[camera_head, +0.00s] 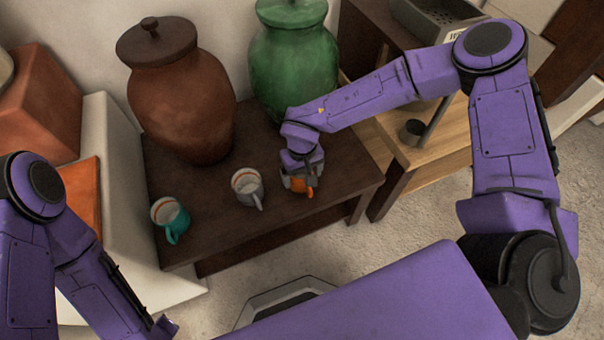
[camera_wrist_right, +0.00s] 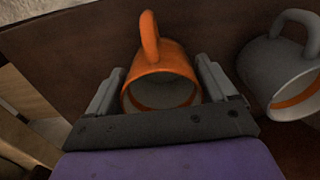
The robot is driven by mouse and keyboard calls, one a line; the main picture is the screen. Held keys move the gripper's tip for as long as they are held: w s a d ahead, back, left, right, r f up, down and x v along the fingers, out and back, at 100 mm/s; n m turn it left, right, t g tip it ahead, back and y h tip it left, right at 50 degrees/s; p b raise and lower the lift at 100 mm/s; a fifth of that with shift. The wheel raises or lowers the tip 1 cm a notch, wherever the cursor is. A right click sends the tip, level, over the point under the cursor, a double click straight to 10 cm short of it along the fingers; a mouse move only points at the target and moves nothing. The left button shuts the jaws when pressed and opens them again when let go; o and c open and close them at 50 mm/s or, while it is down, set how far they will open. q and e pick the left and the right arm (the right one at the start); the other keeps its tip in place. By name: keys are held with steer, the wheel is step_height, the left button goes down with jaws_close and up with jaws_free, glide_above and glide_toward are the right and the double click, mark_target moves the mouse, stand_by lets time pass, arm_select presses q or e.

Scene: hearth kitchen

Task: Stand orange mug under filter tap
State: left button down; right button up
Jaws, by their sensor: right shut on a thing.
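The orange mug (camera_head: 302,187) is near the right end of a dark low table (camera_head: 270,222). My right gripper (camera_head: 303,178) reaches down over it and is shut on it, hiding much of it in the head view. In the right wrist view the orange mug (camera_wrist_right: 163,72) sits between the two fingers (camera_wrist_right: 160,92), its open mouth towards the camera and its handle pointing to the top of the picture. I cannot tell whether its base touches the table. I cannot make out a filter tap in either view. My left gripper is out of view.
A grey mug (camera_head: 247,186) and a teal mug (camera_head: 171,219) stand left of the orange one. A brown lidded jar (camera_head: 185,105) and a green jar (camera_head: 292,65) stand behind. A lighter wooden stand (camera_head: 405,150) with a dark cup (camera_head: 412,131) is to the right.

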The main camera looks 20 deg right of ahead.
steer(key=o, duration=0.9)
